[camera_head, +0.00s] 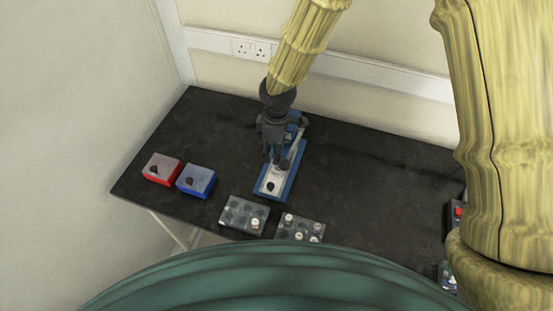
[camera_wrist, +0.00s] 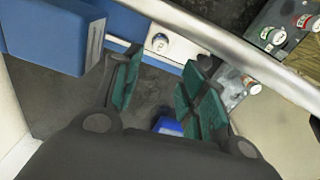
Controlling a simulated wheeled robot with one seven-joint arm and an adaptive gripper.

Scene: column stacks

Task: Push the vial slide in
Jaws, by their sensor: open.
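A blue device (camera_head: 285,185) with a pale slide (camera_head: 270,183) lies on the dark bench near the middle in the head view. A dark round spot shows on the slide's front part. My gripper (camera_head: 279,160) is over the device and hides part of it. In the wrist view, my gripper (camera_wrist: 160,85) has its two green-padded fingers apart with nothing held between them. A white-capped vial (camera_wrist: 158,43) shows beyond the fingertips, beside blue parts of the device (camera_wrist: 55,40). I cannot tell whether a finger touches the slide.
A red box (camera_head: 161,169) and a blue box (camera_head: 196,180) stand left of the device. Two grey racks (camera_head: 243,215) (camera_head: 301,228) with vials sit at the front edge. A metal bar (camera_wrist: 235,50) crosses the wrist view. The bench right of the device is clear.

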